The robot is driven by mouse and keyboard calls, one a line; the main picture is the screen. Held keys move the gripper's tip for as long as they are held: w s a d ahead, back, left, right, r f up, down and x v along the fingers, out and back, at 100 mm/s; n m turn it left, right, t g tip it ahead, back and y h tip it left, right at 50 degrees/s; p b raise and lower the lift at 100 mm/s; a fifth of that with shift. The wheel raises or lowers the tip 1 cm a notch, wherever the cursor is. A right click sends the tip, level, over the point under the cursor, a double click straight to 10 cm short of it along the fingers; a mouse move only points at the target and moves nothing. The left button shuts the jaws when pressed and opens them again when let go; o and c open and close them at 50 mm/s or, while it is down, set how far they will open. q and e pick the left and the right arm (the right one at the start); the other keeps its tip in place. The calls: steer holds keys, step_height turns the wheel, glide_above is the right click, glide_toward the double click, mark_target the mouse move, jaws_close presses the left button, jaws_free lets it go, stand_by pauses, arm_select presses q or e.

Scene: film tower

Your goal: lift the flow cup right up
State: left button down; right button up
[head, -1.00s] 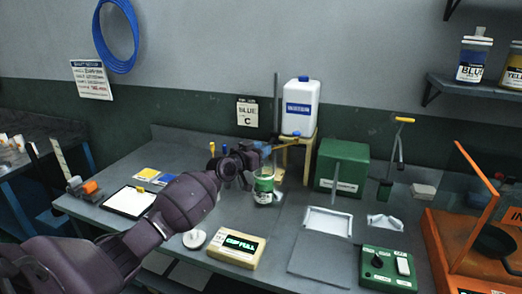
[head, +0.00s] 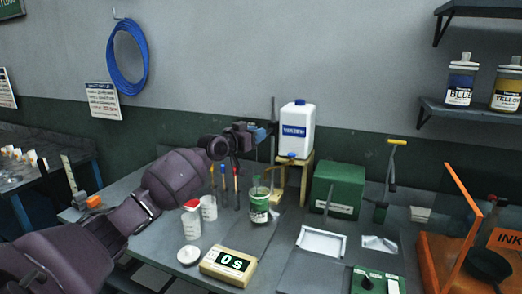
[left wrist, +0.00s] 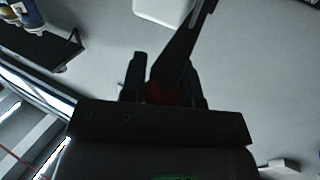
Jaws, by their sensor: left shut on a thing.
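My left gripper (head: 258,134) is shut and raised above the green-labelled can (head: 259,206), which stands upright on the bench. A thin line, perhaps the flow cup's handle or a stream, runs from below the gripper toward the can's mouth. The cup itself is too small and dark to make out clearly in the head view. In the left wrist view, my gripper (left wrist: 165,88) has a long dark bar (left wrist: 185,50) and a dim red part between its fingers. My right gripper is not in view.
A cream timer box (head: 229,264) reads "0s" in front of the can. A grey sheet lies to the right.

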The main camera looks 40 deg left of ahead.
arm_select(q)
step_height(320, 180, up, 7)
steer(key=p, duration=0.2)
steer(key=shift+f+p, duration=0.2)
steer(key=shift+p, duration=0.1)
steer(key=shift+r+p, duration=0.3)
steer(key=shift+r, duration=0.6)
steer(key=c, duration=1.2)
jaws_free()
steer(key=o, duration=0.3)
steer(key=shift+s+a+f, duration=0.1)
steer(key=shift+s+f, duration=0.2)
steer(key=shift+s, duration=0.3)
steer(key=s+a+b, duration=0.1)
steer(key=s, duration=0.8)
steer(key=shift+s+a+r, duration=0.15)
steer(key=shift+s+a, duration=0.1)
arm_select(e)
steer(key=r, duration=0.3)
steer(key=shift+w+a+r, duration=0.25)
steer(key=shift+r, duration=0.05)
